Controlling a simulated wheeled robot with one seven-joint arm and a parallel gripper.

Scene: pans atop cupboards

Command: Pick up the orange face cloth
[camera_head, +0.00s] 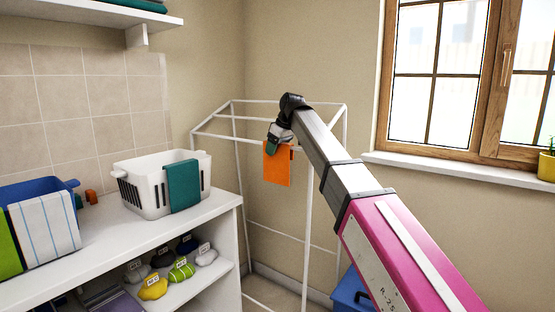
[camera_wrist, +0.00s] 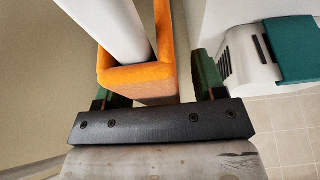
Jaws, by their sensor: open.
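The orange face cloth (camera_head: 278,166) hangs over a white bar of the drying rack (camera_head: 222,139). In the wrist view the cloth (camera_wrist: 167,55) is folded around the white bar (camera_wrist: 112,27). My gripper (camera_head: 274,145) is at the cloth's upper edge in the head view. In the wrist view my gripper (camera_wrist: 162,88) is open, its green fingers on either side of the cloth's near end. The cloth lies closer to the left finger, with a gap to the right one. The left fingertip is partly hidden behind the cloth; I cannot tell whether they touch.
A white basket (camera_head: 142,190) with a teal cloth (camera_head: 183,186) stands on the white shelf unit (camera_head: 120,238) at left. A blue basket (camera_head: 65,187) holds a striped cloth (camera_head: 46,222). Several labelled bundles (camera_head: 181,270) lie below. A window sill (camera_head: 470,170) and blue container (camera_head: 351,292) are right.

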